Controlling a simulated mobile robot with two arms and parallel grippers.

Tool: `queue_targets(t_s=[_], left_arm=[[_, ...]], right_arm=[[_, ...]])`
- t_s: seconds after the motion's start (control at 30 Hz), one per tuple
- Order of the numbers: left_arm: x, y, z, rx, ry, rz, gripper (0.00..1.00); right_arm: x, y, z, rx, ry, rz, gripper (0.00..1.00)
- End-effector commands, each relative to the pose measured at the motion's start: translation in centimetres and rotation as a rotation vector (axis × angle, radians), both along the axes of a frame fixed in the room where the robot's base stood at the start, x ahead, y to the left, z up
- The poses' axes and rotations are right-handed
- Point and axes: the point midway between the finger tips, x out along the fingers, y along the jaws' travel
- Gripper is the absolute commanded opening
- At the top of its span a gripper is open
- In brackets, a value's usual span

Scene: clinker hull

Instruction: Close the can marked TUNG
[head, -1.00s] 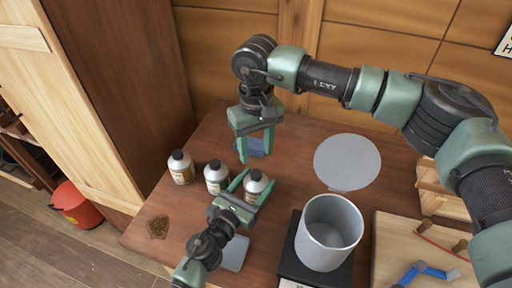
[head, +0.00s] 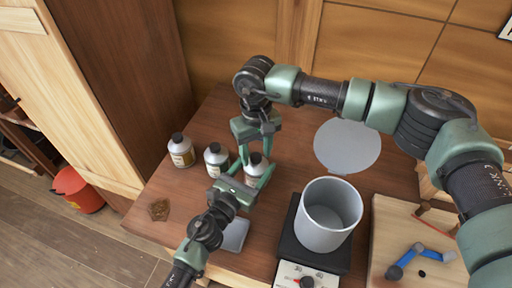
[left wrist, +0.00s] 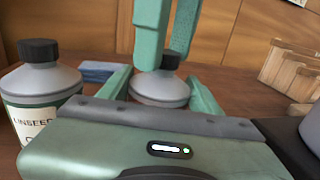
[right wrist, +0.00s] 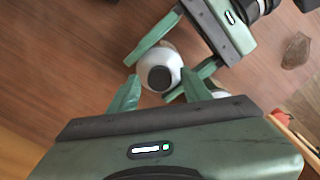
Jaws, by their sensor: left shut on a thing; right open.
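My left gripper (head: 256,163) is shut around a small grey can (head: 257,172) with a black cap, the right one of three on the table. The cap (left wrist: 170,60) sits on top in the left wrist view; I cannot tell whether it is tight. This can's label is hidden, so TUNG is not readable. My right gripper (head: 256,138) is open directly above it. In the right wrist view the cap (right wrist: 159,77) lies between its fingers, apart from them. The neighbouring can (left wrist: 40,90) reads LINSEED. Another capped can (head: 181,152) stands further left.
A large grey pot (head: 327,216) stands on a black hotplate or scale (head: 300,258) at right. Behind it is a round grey disc (head: 347,146). A wooden board (head: 385,235) with a blue tool lies far right. A brown lump (head: 158,210) lies at the front left.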

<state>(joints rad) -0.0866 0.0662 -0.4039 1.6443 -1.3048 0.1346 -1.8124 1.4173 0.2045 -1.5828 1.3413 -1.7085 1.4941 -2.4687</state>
Motion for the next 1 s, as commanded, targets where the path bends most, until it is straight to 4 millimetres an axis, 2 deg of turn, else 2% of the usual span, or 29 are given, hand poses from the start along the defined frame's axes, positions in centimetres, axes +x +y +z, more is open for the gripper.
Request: queue_targets(t_s=[0.13,0.17,0.3,0.33,0.57,0.67,0.77,1.0], left_arm=[[0.00,-0.01,0.03,-0.001,-0.001,0.000,0.00],[0.00,-0.01,0.03,-0.001,-0.001,0.000,0.00],[0.00,-0.01,0.03,-0.001,-0.001,0.000,0.00],[0.00,-0.01,0.03,-0.001,-0.001,0.000,0.00],[0.00,-0.01,0.03,-0.001,-0.001,0.000,0.00],[0.00,-0.01,0.03,-0.001,-0.001,0.000,0.00],[0.00,-0.01,0.03,-0.001,-0.001,0.000,0.00],[0.01,-0.02,0.04,-0.001,-0.001,0.000,0.00]], right_arm=[[0.00,0.00,0.00,0.000,0.000,0.000,0.48],[0.00,0.00,0.01,0.000,0.000,0.000,0.43],[0.00,0.00,0.02,0.000,0.000,0.000,0.04],[0.00,0.00,0.02,0.000,0.000,0.000,0.00],[0.00,0.00,0.03,0.000,0.000,-0.002,0.00],[0.00,0.00,0.03,0.000,0.000,-0.054,0.00],[0.00,0.01,0.02,0.000,0.000,-0.202,0.00],[0.00,0.02,-0.03,0.001,0.000,-0.733,0.00]])
